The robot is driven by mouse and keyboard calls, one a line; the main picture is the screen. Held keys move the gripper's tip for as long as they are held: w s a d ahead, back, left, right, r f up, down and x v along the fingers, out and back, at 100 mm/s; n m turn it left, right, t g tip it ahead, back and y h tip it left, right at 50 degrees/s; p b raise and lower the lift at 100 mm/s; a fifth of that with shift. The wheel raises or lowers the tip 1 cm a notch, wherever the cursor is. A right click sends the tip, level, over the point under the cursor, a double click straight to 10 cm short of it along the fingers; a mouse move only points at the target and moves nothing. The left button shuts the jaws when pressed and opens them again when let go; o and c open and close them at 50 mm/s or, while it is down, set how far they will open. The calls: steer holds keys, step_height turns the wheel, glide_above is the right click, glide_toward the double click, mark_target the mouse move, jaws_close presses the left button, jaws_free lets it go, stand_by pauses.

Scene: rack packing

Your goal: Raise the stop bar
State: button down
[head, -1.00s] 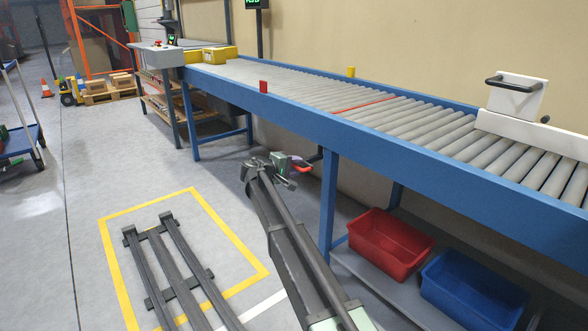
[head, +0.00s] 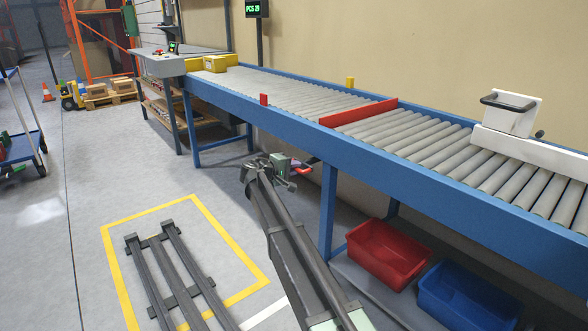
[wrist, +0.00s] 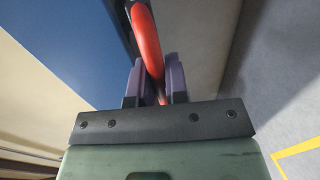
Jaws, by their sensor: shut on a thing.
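The red stop bar (head: 358,112) stands up above the rollers and runs across the conveyor between its two side rails. My gripper (head: 296,169) is below the front blue rail, at the conveyor's near side. In the wrist view its two dark fingers (wrist: 155,84) are shut on a curved red lever (wrist: 147,42). The lever runs up between the fingers towards the blue rail. In the head view the lever is mostly hidden behind my gripper.
The roller conveyor (head: 300,128) has a white carriage with a dark handle (head: 509,112) at its right. A red bin (head: 386,256) and a blue bin (head: 468,298) stand on the shelf below.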

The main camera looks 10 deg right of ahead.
step_height(320, 180, up, 2)
steer(key=shift+r+p, duration=0.1)
steer(key=shift+p, duration=0.25)
steer(key=shift+f, duration=0.3)
steer(key=c, duration=1.1)
jaws_free()
steer(key=shift+r, duration=0.15)
steer(key=shift+c, duration=0.2)
steer(key=shift+a, duration=0.1)
steer(key=p+v, duration=0.1)
steer(key=v, duration=0.9)
steer(key=shift+s+a+p, duration=0.2)
steer(key=shift+a+p, duration=0.1)
steer(key=shift+p, duration=0.1)
steer(key=shift+r, duration=0.1)
